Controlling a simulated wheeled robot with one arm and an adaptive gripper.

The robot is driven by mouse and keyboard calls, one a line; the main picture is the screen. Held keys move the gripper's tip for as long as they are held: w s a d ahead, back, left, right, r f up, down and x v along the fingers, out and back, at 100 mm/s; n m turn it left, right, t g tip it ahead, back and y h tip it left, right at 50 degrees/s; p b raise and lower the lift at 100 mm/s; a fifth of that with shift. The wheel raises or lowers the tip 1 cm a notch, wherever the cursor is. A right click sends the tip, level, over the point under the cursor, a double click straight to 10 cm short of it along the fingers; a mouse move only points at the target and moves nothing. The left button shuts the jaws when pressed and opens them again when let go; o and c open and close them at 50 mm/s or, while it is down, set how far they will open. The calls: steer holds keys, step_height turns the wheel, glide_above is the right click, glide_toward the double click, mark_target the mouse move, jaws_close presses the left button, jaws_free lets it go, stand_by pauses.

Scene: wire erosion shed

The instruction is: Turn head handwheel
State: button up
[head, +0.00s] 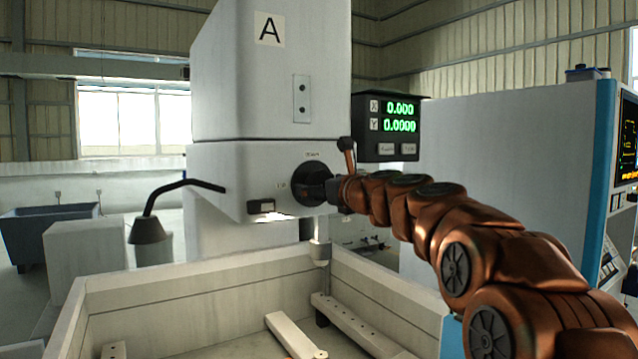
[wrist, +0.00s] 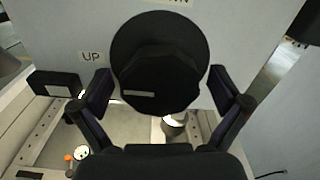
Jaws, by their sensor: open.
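The head handwheel (head: 306,184) is a round black wheel on the front of the grey machine head (head: 265,160), below the panel marked A. In the wrist view the handwheel (wrist: 160,45) fills the upper middle, with a pale bar mark low on its dark hub. My gripper (head: 332,188) is at the wheel's front and hides part of it in the head view. In the wrist view my gripper (wrist: 161,82) is open, with one finger at each side of the hub. Gaps show beside the hub, and I see no clear contact.
An UP label (wrist: 91,57) is left of the wheel. A readout box (head: 388,127) hangs right of the head. A black bent pipe (head: 175,190) sticks out left. Below is an open tank (head: 180,285) with rails. A cabinet (head: 490,155) stands right.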

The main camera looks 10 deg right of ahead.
steer(key=shift+w+a, duration=0.15)
steer(key=shift+w, duration=0.2)
steer(key=shift+c, duration=0.3)
steer(key=c, duration=1.1)
